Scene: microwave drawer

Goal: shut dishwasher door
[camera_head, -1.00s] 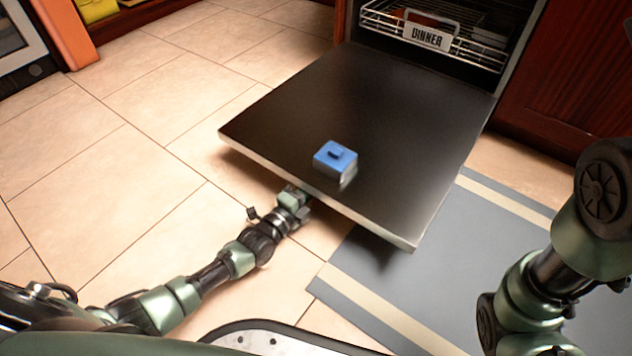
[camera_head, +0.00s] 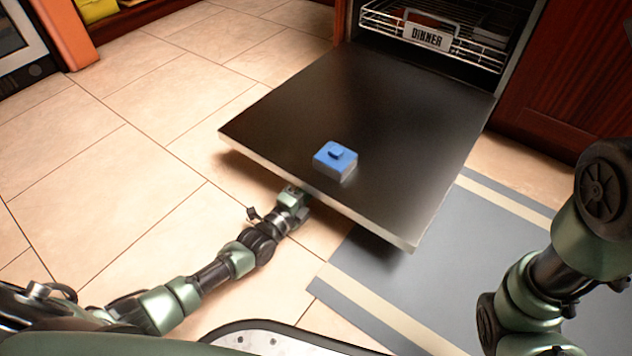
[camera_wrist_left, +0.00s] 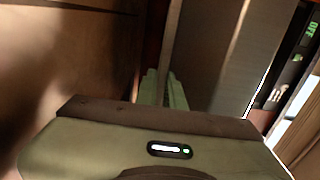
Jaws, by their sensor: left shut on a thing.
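The dishwasher door (camera_head: 375,120) is folded down, its dark inner face up, roughly level above the floor.
A grey striped mat (camera_head: 440,275) lies on the floor at right. Tiled floor (camera_head: 110,165) is clear at left.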

